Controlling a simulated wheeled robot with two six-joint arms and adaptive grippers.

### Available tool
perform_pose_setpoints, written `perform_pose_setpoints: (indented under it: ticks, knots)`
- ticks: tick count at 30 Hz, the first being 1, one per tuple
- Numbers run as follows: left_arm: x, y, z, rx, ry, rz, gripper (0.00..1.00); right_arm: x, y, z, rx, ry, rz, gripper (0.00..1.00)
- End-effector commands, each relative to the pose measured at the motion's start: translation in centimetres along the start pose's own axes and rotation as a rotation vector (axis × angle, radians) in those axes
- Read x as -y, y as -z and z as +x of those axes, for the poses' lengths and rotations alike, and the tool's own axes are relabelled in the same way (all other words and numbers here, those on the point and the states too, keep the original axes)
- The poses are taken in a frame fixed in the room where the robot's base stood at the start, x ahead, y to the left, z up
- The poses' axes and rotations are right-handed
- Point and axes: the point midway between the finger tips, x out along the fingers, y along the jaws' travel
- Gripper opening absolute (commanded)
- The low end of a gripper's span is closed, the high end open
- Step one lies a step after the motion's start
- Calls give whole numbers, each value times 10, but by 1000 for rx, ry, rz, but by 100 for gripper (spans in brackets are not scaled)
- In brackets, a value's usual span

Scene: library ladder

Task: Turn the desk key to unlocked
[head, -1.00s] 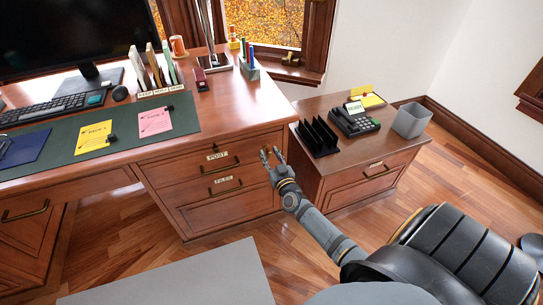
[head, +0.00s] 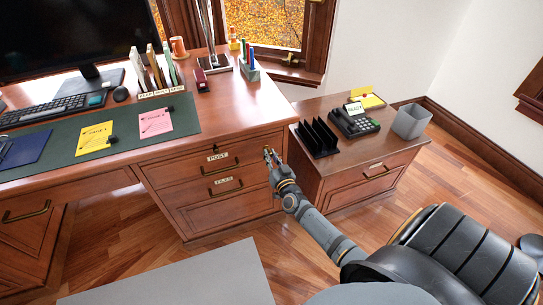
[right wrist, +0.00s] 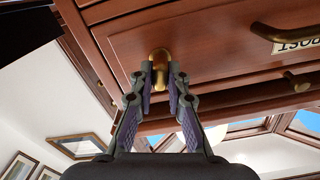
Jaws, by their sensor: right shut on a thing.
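The brass desk key (right wrist: 160,60) sits in the front of the wooden desk's upper drawer (right wrist: 215,45), the one labelled POST, which also shows in the head view (head: 190,155). The drawer looks shut. My right gripper (right wrist: 160,76) is shut on the key, with one finger on each side of its grip. In the head view my right gripper (head: 269,153) is at the right end of the drawer front and hides most of the key. The lock's marks cannot be made out. My left gripper is not in view.
A lower drawer (head: 215,198) has its own brass handle. A side cabinet (head: 345,160) stands close to the right of my right gripper, bearing a black file rack (head: 317,138), a phone (head: 355,121) and a grey bin (head: 411,121). Open floor (head: 440,185) lies to the right.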

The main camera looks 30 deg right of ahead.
Motion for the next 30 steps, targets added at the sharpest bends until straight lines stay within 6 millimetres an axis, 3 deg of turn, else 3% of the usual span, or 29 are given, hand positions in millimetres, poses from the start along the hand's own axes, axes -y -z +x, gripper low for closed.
perform_pose_setpoints:
  ticks: [16, 30]
  knots:
    - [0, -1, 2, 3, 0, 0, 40, -3, -1, 0, -2, -2, 516, 0]
    - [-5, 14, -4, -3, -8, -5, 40, -4, -2, 0, -4, -1, 948, 0]
